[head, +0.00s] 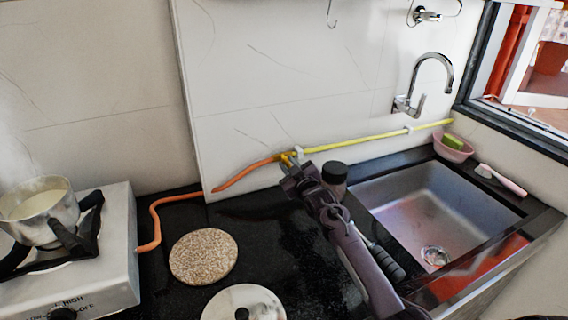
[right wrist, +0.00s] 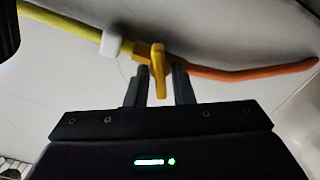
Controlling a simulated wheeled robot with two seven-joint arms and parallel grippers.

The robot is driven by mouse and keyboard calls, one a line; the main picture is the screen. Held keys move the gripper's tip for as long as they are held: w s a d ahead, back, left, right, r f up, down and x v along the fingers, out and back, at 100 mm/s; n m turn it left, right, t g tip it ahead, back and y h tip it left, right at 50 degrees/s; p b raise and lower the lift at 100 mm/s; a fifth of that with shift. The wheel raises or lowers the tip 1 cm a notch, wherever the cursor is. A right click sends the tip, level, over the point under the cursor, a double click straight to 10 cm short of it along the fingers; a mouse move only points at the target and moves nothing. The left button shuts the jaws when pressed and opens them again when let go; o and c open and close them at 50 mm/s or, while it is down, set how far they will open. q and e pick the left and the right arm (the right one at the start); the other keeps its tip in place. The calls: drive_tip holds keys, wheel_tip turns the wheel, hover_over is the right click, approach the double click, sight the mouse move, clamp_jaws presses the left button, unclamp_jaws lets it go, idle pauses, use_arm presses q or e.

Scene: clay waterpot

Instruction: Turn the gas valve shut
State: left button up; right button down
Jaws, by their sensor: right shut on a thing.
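The yellow gas valve (head: 288,158) sits on the wall, where the yellow pipe (head: 360,141) meets the orange hose (head: 245,175). My right gripper (head: 287,170) reaches up to it from the counter side and partly hides it in the head view. In the right wrist view, the yellow valve handle (right wrist: 158,72) stands between the two dark fingers of my right gripper (right wrist: 161,84), which is shut on it. There the handle points down the picture, across the line of the pipe. My left gripper is not in view.
A steaming pot (head: 40,212) stands on the gas stove (head: 110,265) at left. A round speckled mat (head: 203,257) and a lid (head: 243,303) lie on the black counter. The sink (head: 430,215) and tap (head: 408,104) are at right, with a pink bowl (head: 453,150) behind.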

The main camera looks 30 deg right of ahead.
drive_tip(key=m+p, duration=0.1)
drive_tip(key=m, duration=0.4)
drive_tip(key=shift+r, duration=0.15)
drive_tip(key=shift+m, duration=0.3)
idle(0.3)
drive_tip(key=c, duration=1.5)
unclamp_jaws()
drive_tip(key=shift+a, duration=0.1)
drive_tip(key=shift+s+f, duration=0.2)
drive_tip(key=shift+s, duration=0.45)
drive_tip(key=s, duration=0.6)
drive_tip(key=shift+s+a+r, duration=0.25)
drive_tip(key=shift+s+a, duration=0.05)
